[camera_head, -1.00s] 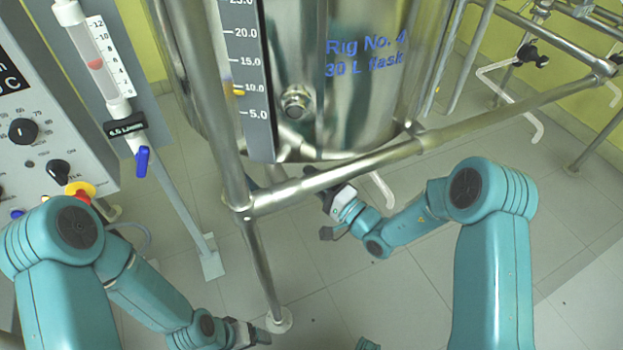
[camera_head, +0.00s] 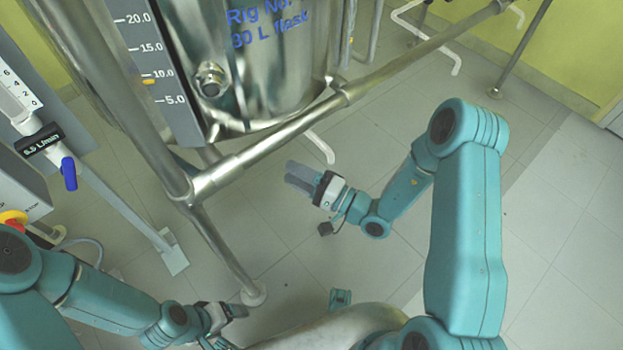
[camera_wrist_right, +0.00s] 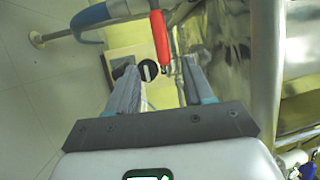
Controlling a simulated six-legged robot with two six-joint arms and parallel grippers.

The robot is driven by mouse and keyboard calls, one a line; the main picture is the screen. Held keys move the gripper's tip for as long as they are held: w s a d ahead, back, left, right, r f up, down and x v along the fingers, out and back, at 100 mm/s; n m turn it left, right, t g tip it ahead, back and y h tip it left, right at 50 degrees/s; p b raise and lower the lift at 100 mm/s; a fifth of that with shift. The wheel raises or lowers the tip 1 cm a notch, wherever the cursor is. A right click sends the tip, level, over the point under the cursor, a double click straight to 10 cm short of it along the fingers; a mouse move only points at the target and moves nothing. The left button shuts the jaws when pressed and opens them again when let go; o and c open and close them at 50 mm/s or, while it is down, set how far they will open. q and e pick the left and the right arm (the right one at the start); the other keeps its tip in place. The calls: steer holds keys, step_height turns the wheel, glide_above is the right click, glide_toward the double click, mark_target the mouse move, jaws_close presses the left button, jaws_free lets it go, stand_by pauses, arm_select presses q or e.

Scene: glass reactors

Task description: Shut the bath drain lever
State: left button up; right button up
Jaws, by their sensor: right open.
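A red lever (camera_wrist_right: 160,40) hangs at the top middle of the right wrist view, ahead of and slightly above the gap between my right fingertips. It is apart from them. My right gripper (camera_head: 290,175) is open and empty, below and right of the steel frame bar in the head view; its two fingers also show in the right wrist view (camera_wrist_right: 158,78). The red lever cannot be made out in the head view. My left gripper (camera_head: 240,311) is low near the foot of the frame leg, and its jaw opening is unclear.
A steel vessel (camera_head: 255,70) stands inside a tubular frame (camera_head: 265,148), whose bar crosses above my right gripper. A white bent pipe (camera_head: 320,147) lies close behind the gripper. Floor at right is clear.

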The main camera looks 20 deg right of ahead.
steer(key=v, duration=0.4)
steer(key=shift+s+d, duration=0.1)
stand_by(0.3)
